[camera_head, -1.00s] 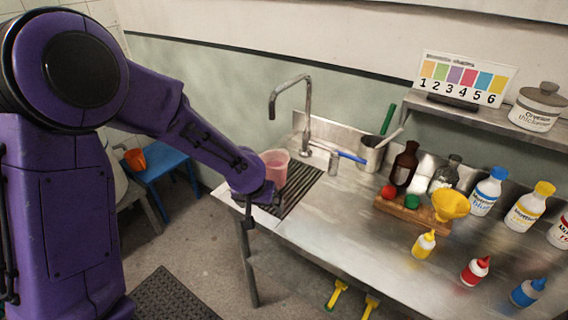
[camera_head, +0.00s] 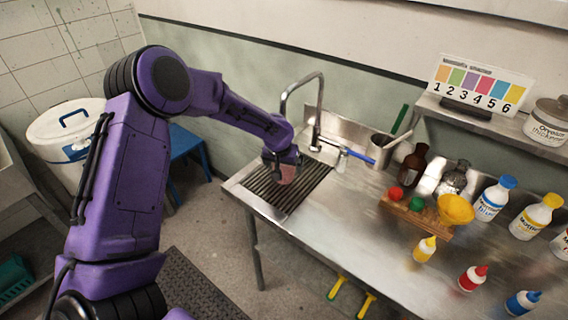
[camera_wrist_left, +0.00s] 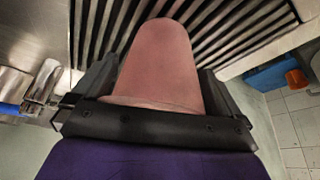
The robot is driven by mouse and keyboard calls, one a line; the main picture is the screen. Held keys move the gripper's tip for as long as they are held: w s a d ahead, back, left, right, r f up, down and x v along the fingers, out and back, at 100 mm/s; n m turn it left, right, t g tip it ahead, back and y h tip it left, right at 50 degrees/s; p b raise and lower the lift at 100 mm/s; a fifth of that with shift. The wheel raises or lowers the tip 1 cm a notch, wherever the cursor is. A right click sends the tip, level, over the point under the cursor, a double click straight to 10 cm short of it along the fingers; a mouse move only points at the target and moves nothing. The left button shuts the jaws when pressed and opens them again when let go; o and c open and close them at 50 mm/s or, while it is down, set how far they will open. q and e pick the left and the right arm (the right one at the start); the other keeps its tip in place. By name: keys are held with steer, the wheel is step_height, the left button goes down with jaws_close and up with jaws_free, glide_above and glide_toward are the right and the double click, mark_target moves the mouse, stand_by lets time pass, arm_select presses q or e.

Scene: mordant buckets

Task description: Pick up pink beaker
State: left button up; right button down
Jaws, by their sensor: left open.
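The pink beaker (camera_head: 287,175) stands at the slatted drain area of the steel sink counter in the head view, its upper part hidden by my left gripper (camera_head: 281,160). My left gripper is over the beaker from above. In the left wrist view, the pink beaker (camera_wrist_left: 160,65) lies between the two spread dark fingers of my left gripper (camera_wrist_left: 157,78), with its wide rim close to the gripper body. The gripper is open; I cannot tell whether a finger touches the beaker. My right gripper is not in view.
The curved faucet (camera_head: 318,115) rises just behind the beaker. A steel pot (camera_head: 383,150) with tools and a brown bottle (camera_head: 412,164) stand to the right. Squeeze bottles and a yellow funnel (camera_head: 456,208) occupy the right counter. A blue stool (camera_head: 188,145) is behind my arm.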

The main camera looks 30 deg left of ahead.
arm_select(q)
steer(key=shift+f, duration=0.15)
steer(key=c, duration=0.9)
steer(key=shift+c, duration=0.2)
